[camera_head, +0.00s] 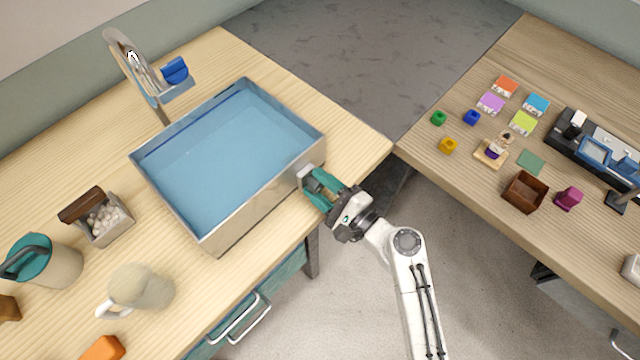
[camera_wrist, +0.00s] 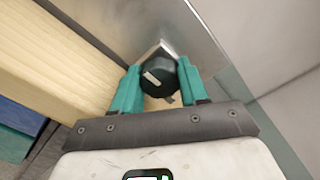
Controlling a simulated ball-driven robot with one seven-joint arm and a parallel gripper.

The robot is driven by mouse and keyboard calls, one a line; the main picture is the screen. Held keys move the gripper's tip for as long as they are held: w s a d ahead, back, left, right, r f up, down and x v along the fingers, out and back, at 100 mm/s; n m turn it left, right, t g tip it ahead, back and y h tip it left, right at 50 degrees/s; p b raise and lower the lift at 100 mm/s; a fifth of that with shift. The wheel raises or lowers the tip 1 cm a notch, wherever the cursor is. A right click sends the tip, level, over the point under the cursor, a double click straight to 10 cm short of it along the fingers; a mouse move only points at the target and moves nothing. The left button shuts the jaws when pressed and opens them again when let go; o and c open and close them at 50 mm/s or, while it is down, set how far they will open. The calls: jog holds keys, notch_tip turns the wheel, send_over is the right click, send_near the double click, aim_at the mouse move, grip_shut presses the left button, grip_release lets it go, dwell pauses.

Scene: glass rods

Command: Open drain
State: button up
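The metal sink basin (camera_head: 262,208) stands on the left wooden counter and holds blue water (camera_head: 228,150). In the wrist view, a dark round knob (camera_wrist: 158,76) with a pale diagonal mark sits on a metal bracket on the basin's outer wall. My gripper (camera_head: 312,184) is at the basin's right side, at this knob. In the wrist view, the teal fingers of my gripper (camera_wrist: 160,82) stand on both sides of the knob, close to its edges. I cannot tell whether they press on it. The drain opening is not visible.
A curved faucet (camera_head: 135,70) with a blue handle (camera_head: 175,71) stands behind the basin. A mug (camera_head: 140,287), a teal-lidded pitcher (camera_head: 50,262) and a small box (camera_head: 105,222) are at left. The right table holds small blocks and a brown box (camera_head: 525,192). Floor separates both surfaces.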

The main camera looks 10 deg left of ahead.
jog(key=c, duration=0.5)
jog(key=shift+c, duration=0.2)
jog(key=shift+f+n+b, duration=0.15)
jog(key=shift+n+b, duration=0.25)
jog(key=shift+b, duration=0.15)
jog(key=shift+f+n+b, duration=0.15)
jog(key=shift+n+b, duration=0.85)
jog(key=shift+b, duration=0.15)
jog(key=n+b, duration=0.4)
jog(key=b, duration=0.1)
jog(key=shift+f, duration=0.1)
jog(key=n+b, duration=0.6)
jog(key=b, duration=0.1)
jog(key=shift+f+n, duration=0.1)
jog(key=shift+n, duration=0.3)
jog(key=n+b, duration=0.4)
jog(key=shift+r+n, duration=0.2)
jog(key=shift+n, duration=0.1)
